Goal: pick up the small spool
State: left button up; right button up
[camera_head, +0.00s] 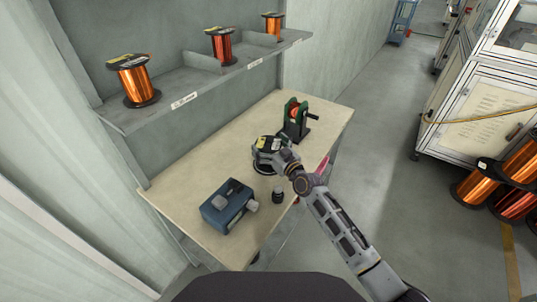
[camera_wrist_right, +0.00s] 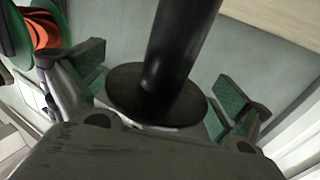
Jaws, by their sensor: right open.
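I cannot tell for sure that this is the labelled spool. Three copper-wire spools stand upright on the shelf: a large one (camera_head: 134,80), a middle one (camera_head: 221,45) and the smallest (camera_head: 272,25) at the far right. My left gripper is not in view.
The worktable (camera_head: 180,186) carries a green winder with a crank (camera_head: 294,120), a blue box-shaped device (camera_head: 229,206) and a small dark jar (camera_head: 278,196). The grey shelf (camera_head: 185,99) hangs above its back edge. Large copper spools (camera_head: 478,183) lie on the right. The aisle floor is clear.

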jog(key=shift+c, duration=0.3)
jog(key=c, duration=0.8)
jog(key=shift+r, duration=0.1)
jog(key=shift+c, duration=0.2)
